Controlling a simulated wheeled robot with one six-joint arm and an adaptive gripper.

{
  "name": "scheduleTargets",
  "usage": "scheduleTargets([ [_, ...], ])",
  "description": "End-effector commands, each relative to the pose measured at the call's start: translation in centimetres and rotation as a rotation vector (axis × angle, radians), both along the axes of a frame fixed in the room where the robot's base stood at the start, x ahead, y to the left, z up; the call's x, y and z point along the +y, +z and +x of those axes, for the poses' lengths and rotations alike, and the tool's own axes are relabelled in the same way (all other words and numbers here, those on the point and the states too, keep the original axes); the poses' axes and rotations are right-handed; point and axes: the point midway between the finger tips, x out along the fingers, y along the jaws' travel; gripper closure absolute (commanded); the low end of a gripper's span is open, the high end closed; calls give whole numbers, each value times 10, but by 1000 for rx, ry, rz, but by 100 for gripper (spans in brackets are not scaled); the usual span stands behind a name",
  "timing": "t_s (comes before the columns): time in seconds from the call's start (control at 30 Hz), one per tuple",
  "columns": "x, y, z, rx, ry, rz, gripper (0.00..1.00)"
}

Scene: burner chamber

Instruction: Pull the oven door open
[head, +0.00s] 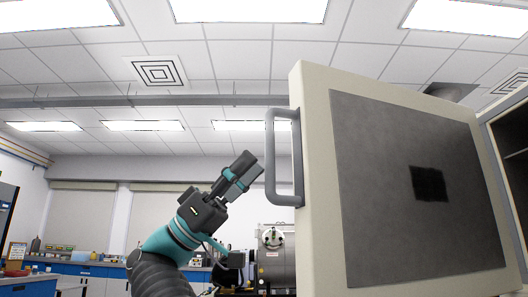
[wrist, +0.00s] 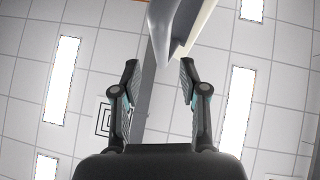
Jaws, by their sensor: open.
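The oven door (head: 415,190) is a thick cream panel with a dark grey inner face and a small black square on it. It stands swung wide open on the right in the head view. Its grey bar handle (head: 270,160) is on the door's left edge. My gripper (head: 248,168) is just left of the handle, apart from it, and tilted upward. In the wrist view my gripper (wrist: 159,72) is open and empty. The handle (wrist: 163,30) and the cream door edge (wrist: 195,28) show beyond the fingertips, not between them.
The oven body (head: 512,150) shows at the far right edge. A metal cylindrical apparatus (head: 275,255) stands behind, below the handle. Blue benches (head: 85,268) line the back left. The space left of my arm looks clear.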

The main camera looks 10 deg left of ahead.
Motion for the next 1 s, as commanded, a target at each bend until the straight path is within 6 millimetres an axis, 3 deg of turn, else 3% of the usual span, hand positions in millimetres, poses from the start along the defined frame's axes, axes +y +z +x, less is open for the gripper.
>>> scheduleTargets([
  [0.3,37,-36,1,0,1,-1,57],
  [0.73,44,-43,1,-1,1,1,57],
  [0.9,46,-38,6,-7,31,-39,97],
  [1.0,55,-25,21,-20,122,-142,100],
])
